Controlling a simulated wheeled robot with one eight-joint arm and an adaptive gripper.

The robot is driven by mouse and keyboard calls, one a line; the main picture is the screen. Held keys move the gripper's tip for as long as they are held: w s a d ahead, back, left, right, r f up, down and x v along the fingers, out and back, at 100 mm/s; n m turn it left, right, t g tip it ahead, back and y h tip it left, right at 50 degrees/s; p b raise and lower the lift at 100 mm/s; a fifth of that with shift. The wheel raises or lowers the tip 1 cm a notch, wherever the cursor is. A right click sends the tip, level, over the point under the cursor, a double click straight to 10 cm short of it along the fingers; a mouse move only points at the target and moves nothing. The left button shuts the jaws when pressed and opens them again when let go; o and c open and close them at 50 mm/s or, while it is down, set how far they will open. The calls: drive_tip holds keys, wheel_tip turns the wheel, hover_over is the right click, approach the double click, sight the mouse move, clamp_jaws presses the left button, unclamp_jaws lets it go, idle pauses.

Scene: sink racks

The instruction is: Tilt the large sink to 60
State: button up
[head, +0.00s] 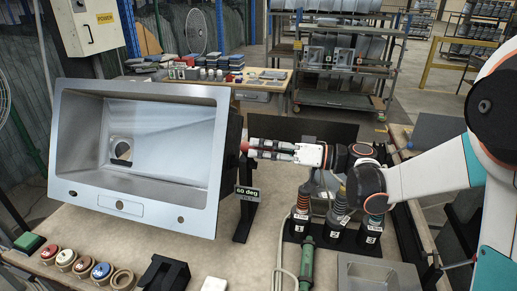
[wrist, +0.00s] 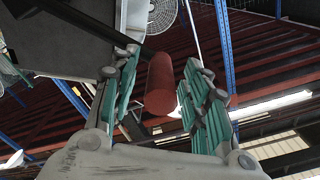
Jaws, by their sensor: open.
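The large sink (head: 140,198), a grey metal basin with its opening facing me, is held tilted on a dark stand (head: 243,212) at the left of the table. A small sign (head: 248,194) at its right side reads "60 deg" with smaller text below. A red handle (head: 244,147) sticks out at the sink's right edge. My gripper (head: 252,149) reaches in from the right, its fingertips at this handle. In the wrist view the red cylindrical handle (wrist: 160,85) lies between the two open fingers (wrist: 160,95), with gaps visible on both sides.
Several coloured buttons (head: 84,263) line the table's front left. Several labelled tool handles (head: 338,220) stand below my arm, beside a green tool (head: 307,262). A small metal sink (head: 375,277) lies at the front right. A shelf rack (head: 340,98) stands behind.

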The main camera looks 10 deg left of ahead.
drive_tip(key=s+d, duration=0.1)
drive_tip(key=d, duration=0.9)
drive_tip(key=shift+s+d, duration=0.25)
drive_tip(key=shift+d, duration=0.1)
